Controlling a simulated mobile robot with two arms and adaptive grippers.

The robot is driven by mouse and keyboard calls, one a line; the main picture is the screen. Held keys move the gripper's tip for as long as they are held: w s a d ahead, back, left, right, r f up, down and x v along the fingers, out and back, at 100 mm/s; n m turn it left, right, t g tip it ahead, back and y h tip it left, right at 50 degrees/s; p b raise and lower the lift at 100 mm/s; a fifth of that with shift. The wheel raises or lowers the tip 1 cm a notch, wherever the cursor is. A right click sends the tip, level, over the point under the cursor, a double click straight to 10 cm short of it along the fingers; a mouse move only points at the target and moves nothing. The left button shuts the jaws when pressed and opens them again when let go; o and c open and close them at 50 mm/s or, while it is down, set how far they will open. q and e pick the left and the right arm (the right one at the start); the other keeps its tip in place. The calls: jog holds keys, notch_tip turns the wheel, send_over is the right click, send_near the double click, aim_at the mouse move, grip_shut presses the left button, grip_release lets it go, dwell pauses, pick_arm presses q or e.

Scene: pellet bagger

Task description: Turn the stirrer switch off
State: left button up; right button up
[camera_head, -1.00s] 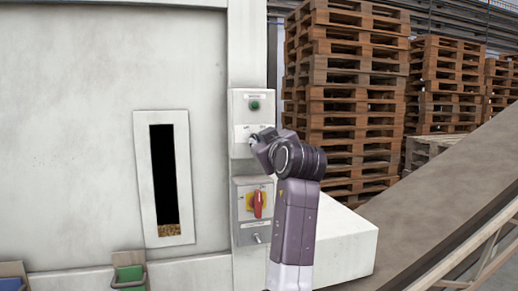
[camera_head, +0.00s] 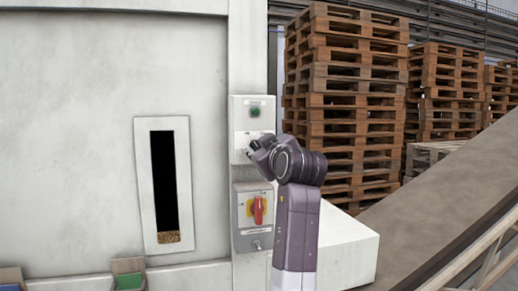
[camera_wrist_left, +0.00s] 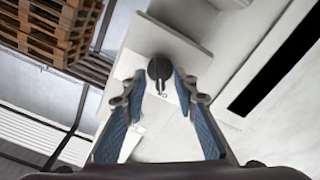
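A grey upper control box (camera_head: 239,108) with a green round button or lamp (camera_head: 254,112) is fixed to the machine's post. In the head view my left gripper (camera_head: 252,151) is at the lower part of this box and hides what is there. In the left wrist view a dark round knob (camera_wrist_left: 159,67) with a narrow pointer sits on a light plate (camera_wrist_left: 190,56). My left gripper's fingertips (camera_wrist_left: 161,84) are apart, one on each side of the knob's pointer. I cannot tell whether they touch it. My right gripper is not in view.
Below is a lower box (camera_head: 240,232) with a red rotary handle (camera_head: 258,210) on yellow and a small metal toggle (camera_head: 257,245). A slotted window (camera_head: 179,133) is at left, bins (camera_head: 129,279) below. A conveyor (camera_head: 430,205) and stacked pallets (camera_head: 345,90) are at right.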

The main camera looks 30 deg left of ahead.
pick_arm(q)
jog(key=v, duration=1.2)
jog(key=shift+w, duration=0.1)
